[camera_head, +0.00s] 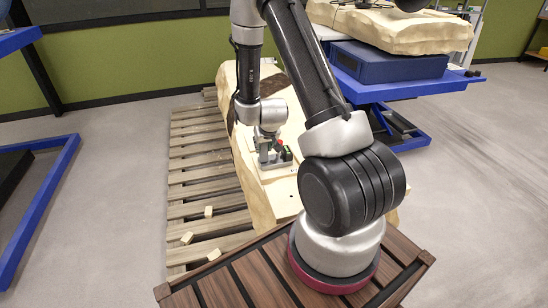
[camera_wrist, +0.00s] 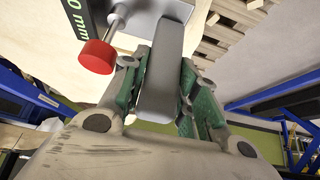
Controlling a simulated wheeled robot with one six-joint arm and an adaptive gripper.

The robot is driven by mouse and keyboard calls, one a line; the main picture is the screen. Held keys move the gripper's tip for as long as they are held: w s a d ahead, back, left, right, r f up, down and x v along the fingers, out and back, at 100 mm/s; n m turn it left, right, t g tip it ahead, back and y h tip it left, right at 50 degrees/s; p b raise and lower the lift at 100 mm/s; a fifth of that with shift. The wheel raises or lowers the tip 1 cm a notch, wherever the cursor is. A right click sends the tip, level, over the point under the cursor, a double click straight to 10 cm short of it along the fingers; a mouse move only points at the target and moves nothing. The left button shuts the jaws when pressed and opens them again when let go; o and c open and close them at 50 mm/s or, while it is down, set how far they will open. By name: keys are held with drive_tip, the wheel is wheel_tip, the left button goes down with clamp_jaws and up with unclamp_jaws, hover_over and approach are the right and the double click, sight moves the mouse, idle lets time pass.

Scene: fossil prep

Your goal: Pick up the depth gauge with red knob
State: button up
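The depth gauge (camera_head: 275,161) stands on the pale stone slab, small in the head view, below the end of my arm. Its red knob (camera_wrist: 96,57) is at the upper left of the wrist view, on a metal rod beside a dark scale marked "0 mm". A grey bar of the gauge (camera_wrist: 160,95) lies between the two green-padded fingers of my gripper (camera_wrist: 168,58). The fingers flank the bar closely. I cannot tell whether both pads press on it. In the head view, my gripper (camera_head: 269,143) is partly hidden behind the wrist and the gauge.
The slab (camera_head: 283,200) rests on a slatted wooden pallet (camera_head: 195,160), with several small wooden blocks (camera_head: 187,238) at its near left. A blue stand (camera_head: 400,90) with a blue box (camera_head: 390,63) and another slab is at the right. A blue frame (camera_head: 45,200) is at the left.

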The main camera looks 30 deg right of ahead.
clamp_jaws()
drive_tip(key=shift+w+r, duration=0.1)
drive_tip(key=shift+r, duration=0.05)
wheel_tip(320, 180, up, 9)
drive_tip(key=shift+d+r, duration=0.1)
drive_tip(key=shift+r, duration=0.1)
drive_tip(key=shift+a+f, duration=0.2)
drive_tip(key=shift+f, duration=0.8)
drive_tip(key=shift+a+f, duration=0.2)
drive_tip(key=shift+f, duration=0.75)
drive_tip(key=shift+a+f, duration=0.2)
drive_tip(key=shift+f, duration=0.8)
drive_tip(key=shift+w+a+f, duration=0.1)
drive_tip(key=shift+f, duration=0.55)
drive_tip(key=shift+w+a+f, duration=0.1)
drive_tip(key=shift+f, duration=1.1)
drive_tip(key=o, duration=1.1)
unclamp_jaws()
drive_tip(key=shift+s, duration=0.1)
drive_tip(key=shift+c, duration=0.2)
drive_tip(key=shift+f, duration=0.1)
